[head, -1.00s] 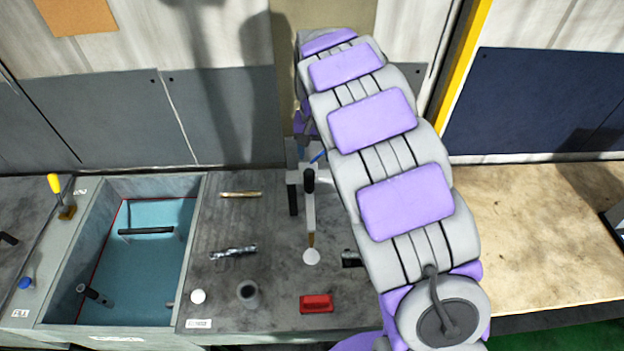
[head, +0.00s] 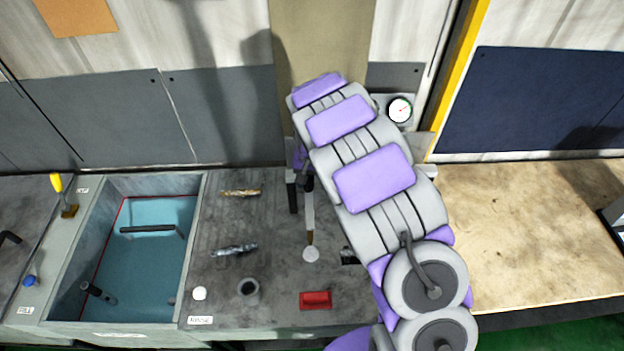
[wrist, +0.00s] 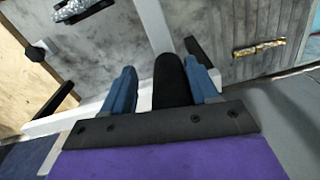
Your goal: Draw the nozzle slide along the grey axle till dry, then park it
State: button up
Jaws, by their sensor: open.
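My gripper (wrist: 162,74) is open in the wrist view, its two blue fingers apart. A black, rounded handle-like piece (wrist: 170,82) stands between the fingers; I cannot tell whether they touch it. In the head view my arm hides the gripper. A black-topped upright piece (head: 308,184) with a pale shaft and brass-coloured lower end shows just left of my arm. I cannot tell for sure which part is the nozzle slide. A silver-grey shaft-like piece (head: 234,250) lies on the bench to the left; whether it is the grey axle is unclear.
A tank (head: 198,240) with teal liquid is at left, a dark bar (head: 147,229) inside it. A brass-coloured piece (head: 240,192), grey cup (head: 248,290) and red block (head: 316,299) are on the bench. A dial gauge (head: 399,109) is behind my arm. The wooden top (head: 540,230) is mostly clear.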

jog(key=shift+a, duration=0.6)
jog(key=shift+c, duration=0.7)
jog(key=shift+a, duration=0.35)
jog(key=c, duration=0.3)
jog(key=shift+d, duration=0.6)
jog(key=c, duration=0.5)
grip_shut()
jog(key=shift+a, duration=0.25)
jog(key=shift+w+d, duration=0.1)
